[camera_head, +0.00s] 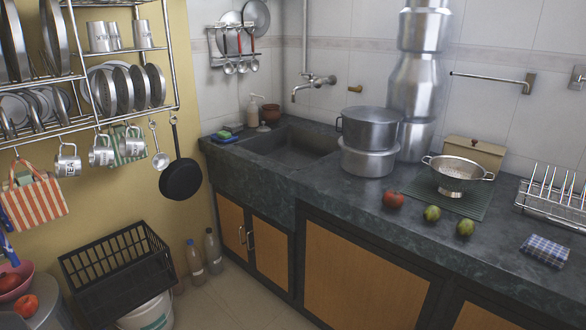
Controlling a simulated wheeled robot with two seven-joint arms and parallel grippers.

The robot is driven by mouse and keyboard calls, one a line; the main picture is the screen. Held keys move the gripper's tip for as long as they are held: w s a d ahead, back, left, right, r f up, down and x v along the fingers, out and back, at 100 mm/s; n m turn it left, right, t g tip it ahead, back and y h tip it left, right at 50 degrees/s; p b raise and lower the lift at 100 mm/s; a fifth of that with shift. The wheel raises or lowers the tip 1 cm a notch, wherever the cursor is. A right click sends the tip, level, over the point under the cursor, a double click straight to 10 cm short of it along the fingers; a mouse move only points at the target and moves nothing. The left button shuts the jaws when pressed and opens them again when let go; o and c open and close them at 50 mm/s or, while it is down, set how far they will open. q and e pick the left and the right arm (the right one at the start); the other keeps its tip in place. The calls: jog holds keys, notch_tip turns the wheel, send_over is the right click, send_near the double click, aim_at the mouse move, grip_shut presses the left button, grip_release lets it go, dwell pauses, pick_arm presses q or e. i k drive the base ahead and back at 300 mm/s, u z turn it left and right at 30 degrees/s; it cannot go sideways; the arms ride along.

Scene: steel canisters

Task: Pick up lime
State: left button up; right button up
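Two green limes sit near the front edge of the dark stone counter (345,208) in the head view. One lime (432,213) is just right of a red tomato-like fruit (394,201). The other lime (465,228) is a little further right and nearer the edge. They stand apart from each other, and nothing covers them. Neither of my grippers shows in this view.
A steel colander (455,177) stands on a green mat (480,205) behind the limes. A folded checked cloth (545,250) and a wire rack (553,205) are to the right. Stacked steel pots (368,145) and the sink (290,147) are left. A black crate (117,270) stands low left.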

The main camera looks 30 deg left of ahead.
aim_at(465, 227)
jog(key=u, duration=0.15)
jog(key=i, duration=0.9)
jog(key=u, duration=0.3)
